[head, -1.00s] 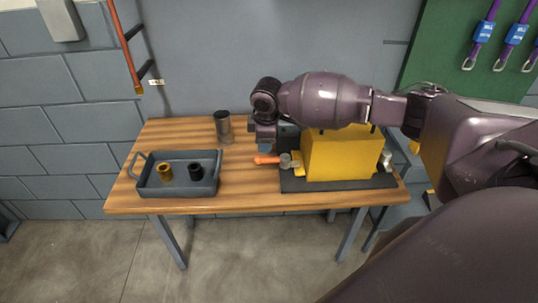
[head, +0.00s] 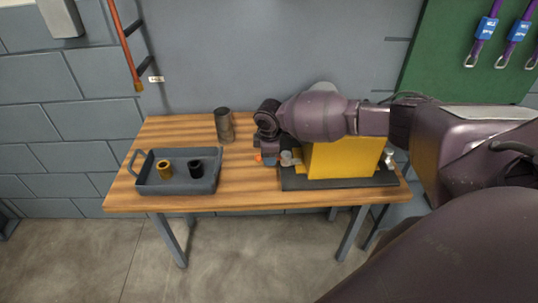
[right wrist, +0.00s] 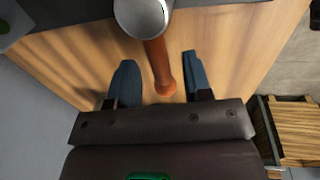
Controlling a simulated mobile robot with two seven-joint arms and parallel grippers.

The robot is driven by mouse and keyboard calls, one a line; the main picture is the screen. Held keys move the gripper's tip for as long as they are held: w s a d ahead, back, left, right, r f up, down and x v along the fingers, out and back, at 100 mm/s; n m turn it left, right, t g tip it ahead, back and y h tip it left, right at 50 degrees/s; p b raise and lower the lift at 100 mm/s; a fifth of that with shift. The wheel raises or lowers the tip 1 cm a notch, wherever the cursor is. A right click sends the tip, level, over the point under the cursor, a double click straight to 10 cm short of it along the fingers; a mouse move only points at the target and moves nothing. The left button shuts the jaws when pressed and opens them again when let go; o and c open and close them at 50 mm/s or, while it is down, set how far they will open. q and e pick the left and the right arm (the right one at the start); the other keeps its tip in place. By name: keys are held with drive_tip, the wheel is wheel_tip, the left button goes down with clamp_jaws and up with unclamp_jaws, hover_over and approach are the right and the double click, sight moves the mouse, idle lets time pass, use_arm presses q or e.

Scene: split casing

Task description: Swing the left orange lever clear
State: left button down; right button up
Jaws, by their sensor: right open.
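The left orange lever (right wrist: 161,66) runs from a round grey pivot (right wrist: 143,16) at the top of the right wrist view. Its free end lies between the two blue fingers of my right gripper (right wrist: 158,62), with a gap on each side. The gripper is open. The yellow casing (head: 340,160) stands on a dark base plate (head: 330,183), partly behind my right arm. My left gripper is not in view.
A grey tray (head: 180,188) with a brass ring (head: 165,169) and a black ring (head: 196,168) sits on the table's left. A dark metal cylinder (head: 224,125) stands behind it. Bare wood lies between tray and base plate. A wooden crate (right wrist: 300,130) shows in the wrist view.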

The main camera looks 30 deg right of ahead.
drive_tip(key=shift+f, duration=0.15)
clamp_jaws()
idle(0.4)
